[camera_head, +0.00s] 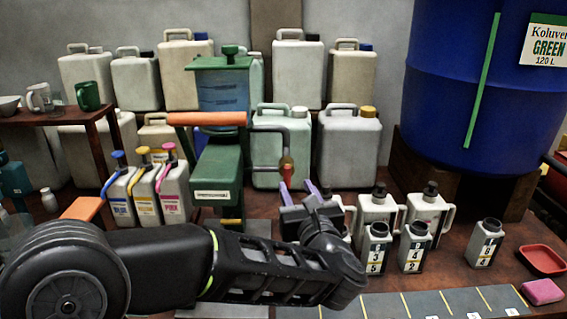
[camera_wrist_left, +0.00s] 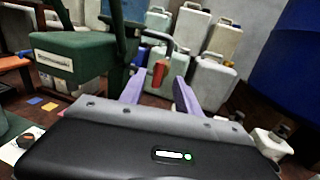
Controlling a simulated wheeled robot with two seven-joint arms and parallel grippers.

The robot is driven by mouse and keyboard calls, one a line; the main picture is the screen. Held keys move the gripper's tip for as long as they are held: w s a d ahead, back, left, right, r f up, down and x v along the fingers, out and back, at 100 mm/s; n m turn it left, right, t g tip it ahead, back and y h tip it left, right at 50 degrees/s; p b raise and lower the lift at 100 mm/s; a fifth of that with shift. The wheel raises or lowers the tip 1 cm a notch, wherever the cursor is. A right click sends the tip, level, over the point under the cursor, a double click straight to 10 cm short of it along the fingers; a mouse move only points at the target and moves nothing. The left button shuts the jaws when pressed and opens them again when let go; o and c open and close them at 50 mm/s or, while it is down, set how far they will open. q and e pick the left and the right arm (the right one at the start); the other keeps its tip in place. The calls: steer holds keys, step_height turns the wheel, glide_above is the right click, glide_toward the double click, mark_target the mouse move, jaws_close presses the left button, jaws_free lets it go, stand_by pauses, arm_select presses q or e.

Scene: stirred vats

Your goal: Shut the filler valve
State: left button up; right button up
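The green filler (camera_head: 218,170) stands left of centre, with a blue-grey tank and an orange lever (camera_head: 207,118) on it. A dark pipe bends from it to a small valve with a red handle (camera_head: 287,168). The red handle also shows in the left wrist view (camera_wrist_left: 160,73), upright. My left gripper (camera_head: 298,188) is open, its two purple fingers just below and to the right of the handle. In the wrist view the handle appears between and beyond the fingertips (camera_wrist_left: 159,90); contact cannot be told. My right gripper is not in view.
Jugs with blue, yellow and pink labels (camera_head: 145,192) stand left of the filler. Several grey canisters (camera_head: 378,245) stand right of my left gripper. Large pale jerrycans (camera_head: 349,150) line the back. A blue vat (camera_head: 470,90) is at the right. A red dish (camera_head: 543,260) lies near the right edge.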

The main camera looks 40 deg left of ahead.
mark_target(288, 171)
arm_select(q)
steer(key=shift+p+x, duration=0.8)
steer(key=shift+x, duration=3.2)
jaws_close()
